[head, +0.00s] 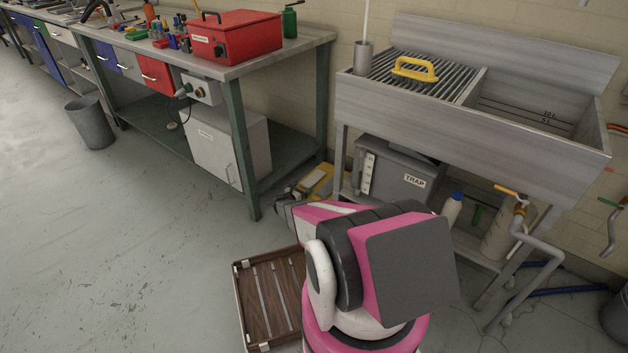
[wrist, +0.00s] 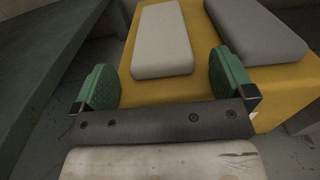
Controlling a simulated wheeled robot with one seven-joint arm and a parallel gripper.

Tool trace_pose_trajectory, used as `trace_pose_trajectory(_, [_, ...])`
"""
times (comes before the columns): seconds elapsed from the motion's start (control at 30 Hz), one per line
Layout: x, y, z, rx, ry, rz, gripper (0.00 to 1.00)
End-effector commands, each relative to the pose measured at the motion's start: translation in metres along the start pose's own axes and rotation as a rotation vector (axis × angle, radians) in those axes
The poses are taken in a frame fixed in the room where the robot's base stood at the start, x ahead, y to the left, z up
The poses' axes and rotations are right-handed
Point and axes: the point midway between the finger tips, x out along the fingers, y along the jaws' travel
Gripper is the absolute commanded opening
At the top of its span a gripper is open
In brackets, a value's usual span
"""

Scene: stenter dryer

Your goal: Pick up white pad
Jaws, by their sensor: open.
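The white pad (wrist: 162,40) is a pale, rounded rectangular block lying flat on a yellow box (wrist: 150,92) in the wrist view. My gripper (wrist: 165,82) is open, with green fingertips on either side of the pad's near end. The gap between the fingers looks empty, and I cannot tell how high the fingers are above the box. In the head view the yellow box (head: 318,181) is on the floor between the bench and the sink, partly hidden by my arm. The pad cannot be made out clearly there.
A grey pad (wrist: 256,28) lies right of the white pad on the same box. The green bench leg (head: 240,150) stands left of the box. The sink (head: 450,110) and the grey trap box (head: 385,182) are to the right. A wooden slatted tray (head: 270,300) lies on the floor.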

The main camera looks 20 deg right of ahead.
Motion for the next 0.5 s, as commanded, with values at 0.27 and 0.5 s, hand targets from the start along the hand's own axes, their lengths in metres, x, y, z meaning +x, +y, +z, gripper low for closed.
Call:
trace_pose_trajectory(0.27, [0.02, -0.003, 0.0, 0.0, 0.0, 0.003, 1.0])
trace_pose_trajectory(0.5, [0.019, -0.003, 0.0, 0.0, 0.001, 0.004, 0.74])
